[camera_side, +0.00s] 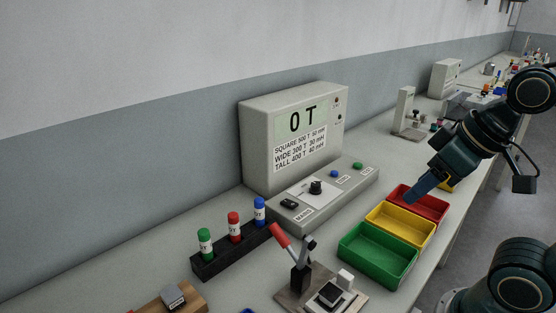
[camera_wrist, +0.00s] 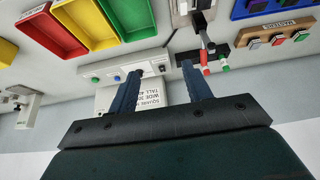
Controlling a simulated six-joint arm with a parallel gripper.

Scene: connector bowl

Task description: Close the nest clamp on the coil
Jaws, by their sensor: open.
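The nest clamp (camera_side: 301,272) stands at the bottom of the side view on a small base plate. Its red-handled lever (camera_side: 281,237) is raised and tilts up to the left. Beside it a dark square piece, seemingly the coil (camera_side: 330,293), sits in the light nest; its details are too small to tell. In the wrist view the clamp's red handle (camera_wrist: 205,69) shows beyond the right finger. My gripper (camera_side: 416,192) is over the red tray, well away from the clamp. In the wrist view my gripper (camera_wrist: 160,88) is open, with nothing between its fingers.
Red (camera_side: 433,206), yellow (camera_side: 401,232) and green (camera_side: 379,254) trays line the front right. A grey machine (camera_side: 293,140) reading 0 T stands behind. A black rack (camera_side: 232,251) holds green, red and blue cylinders. A wooden block (camera_side: 190,299) is at bottom left.

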